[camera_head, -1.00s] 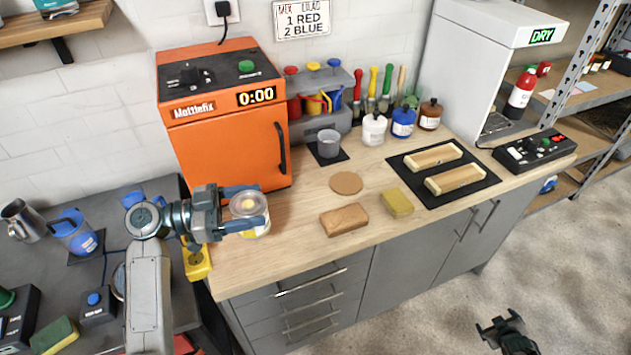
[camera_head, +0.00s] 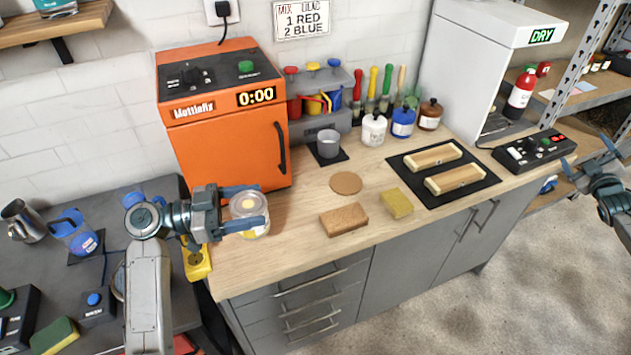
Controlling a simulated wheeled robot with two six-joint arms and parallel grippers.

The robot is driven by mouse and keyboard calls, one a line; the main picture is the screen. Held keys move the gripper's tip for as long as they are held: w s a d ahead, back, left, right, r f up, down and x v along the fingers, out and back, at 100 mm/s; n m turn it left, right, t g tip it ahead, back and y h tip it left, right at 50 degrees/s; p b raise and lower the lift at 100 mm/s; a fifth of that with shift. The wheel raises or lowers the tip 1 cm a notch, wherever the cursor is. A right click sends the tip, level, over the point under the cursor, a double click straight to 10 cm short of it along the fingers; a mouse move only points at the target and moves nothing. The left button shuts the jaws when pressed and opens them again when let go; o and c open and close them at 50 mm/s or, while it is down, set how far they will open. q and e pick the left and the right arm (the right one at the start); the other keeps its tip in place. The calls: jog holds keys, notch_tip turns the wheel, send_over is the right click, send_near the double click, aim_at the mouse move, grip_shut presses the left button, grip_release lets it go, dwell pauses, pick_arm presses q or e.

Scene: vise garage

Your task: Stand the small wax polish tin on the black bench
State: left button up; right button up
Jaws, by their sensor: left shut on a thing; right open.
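A small round tin (camera_head: 247,206) with a pale lid and yellow marks is between the fingers of my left gripper (camera_head: 259,207), which is shut on it. I take it to be the wax polish tin; its label is not readable. It is upright at the left end of the wooden worktop, in front of the orange oven. I cannot tell whether it touches the wood. The black bench (camera_head: 45,270) is at the left, partly hidden by my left arm. My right gripper (camera_head: 590,158) is open and empty at the right edge, near the control box.
The black bench holds a metal jug (camera_head: 23,220), a blue mug (camera_head: 75,235), a blue-button box (camera_head: 97,305) and a sponge (camera_head: 54,335). A yellow object (camera_head: 197,262) is at its right edge. The orange oven (camera_head: 228,130) stands behind the tin. A brown block (camera_head: 343,219) lies on the worktop (camera_head: 290,250).

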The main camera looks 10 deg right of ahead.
jog(key=w+a+r+m+t, duration=0.15)
jog(key=w+r, duration=0.25)
jog(key=r, duration=0.4)
jog(key=w+a+f+m+g+y, duration=0.1)
jog(key=w+a+f+m, duration=0.2)
jog(key=a, duration=0.2)
jog(key=w+a+f+m+g, duration=0.1)
jog(key=w+a+f+m, duration=0.15)
jog(key=a, duration=0.25)
jog(key=w+a+f+m+g+y, duration=0.1)
jog(key=w+a+f+m+g, duration=0.1)
jog(key=w+a+m, duration=0.25)
jog(key=w+a+f+m+g+y, duration=0.1)
jog(key=w+a+m+g+y, duration=0.2)
jog(key=a, duration=1)
jog(key=w+a+f+m+y, duration=0.15)
jog(key=a+m, duration=0.25)
jog(key=a, duration=0.8)
jog(key=s+a+m+g+y, duration=0.2)
jog(key=a+m+y, duration=0.15)
jog(key=a, duration=0.65)
jog(key=m+g+y, duration=0.3)
jog(key=g+y, duration=0.6)
jog(key=g, duration=0.3)
send_near(263, 210)
jog(key=w+d+f, duration=0.2)
jog(key=w+f, duration=0.1)
jog(key=x, duration=1.2)
jog(key=shift+a+r, duration=0.25)
